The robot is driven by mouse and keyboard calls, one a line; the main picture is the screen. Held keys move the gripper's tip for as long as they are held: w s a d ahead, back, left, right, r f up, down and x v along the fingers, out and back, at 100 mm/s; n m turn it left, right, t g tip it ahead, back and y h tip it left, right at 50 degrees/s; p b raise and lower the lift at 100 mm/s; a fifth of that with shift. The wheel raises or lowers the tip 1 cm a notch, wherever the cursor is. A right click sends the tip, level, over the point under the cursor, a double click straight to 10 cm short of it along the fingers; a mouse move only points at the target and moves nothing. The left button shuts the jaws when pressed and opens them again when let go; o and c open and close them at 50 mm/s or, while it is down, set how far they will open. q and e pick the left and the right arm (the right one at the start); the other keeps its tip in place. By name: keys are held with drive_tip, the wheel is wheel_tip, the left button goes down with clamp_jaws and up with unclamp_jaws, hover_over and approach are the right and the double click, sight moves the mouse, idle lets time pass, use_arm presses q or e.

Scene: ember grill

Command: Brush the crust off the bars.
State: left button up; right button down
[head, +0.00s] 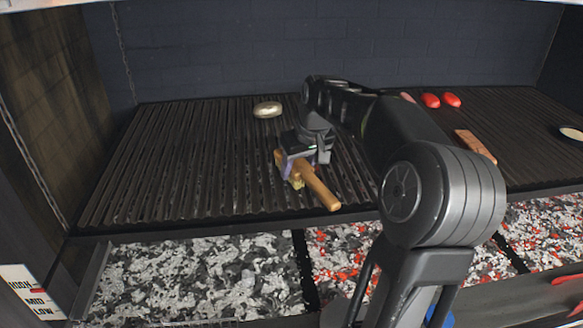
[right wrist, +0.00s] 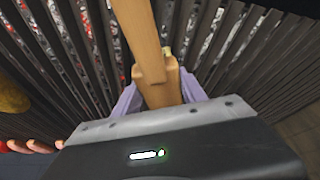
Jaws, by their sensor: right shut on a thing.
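A wooden-handled brush (head: 315,187) is held in my right gripper (head: 287,162) over the dark grill bars (head: 180,165). The gripper's pale purple fingers are shut on it. In the right wrist view the brush's wooden handle (right wrist: 143,40) runs between the fingers (right wrist: 155,95), with the bars (right wrist: 235,50) below. Pale bristles show a little under the brush in the head view; whether they touch the bars is unclear. Greyish crust marks streak the bars near the brush. My left gripper is not in view.
A pale oval item (head: 267,110) lies on the bars at the back. Red items (head: 441,100), an orange-brown piece (head: 475,146) and a pale round dish (head: 572,133) are on the right grate. Grey and red-glowing coals (head: 200,275) lie below the front edge. A dark brick wall stands behind.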

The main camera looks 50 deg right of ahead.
drive_tip(key=shift+s+d, duration=0.6)
drive_tip(key=shift+d, duration=0.1)
wheel_tip(320, 180, up, 6)
drive_tip(key=p, duration=0.4)
drive_tip(key=shift+p, duration=0.3)
drive_tip(key=shift+r, duration=0.1)
drive_tip(key=shift+r, duration=1.4)
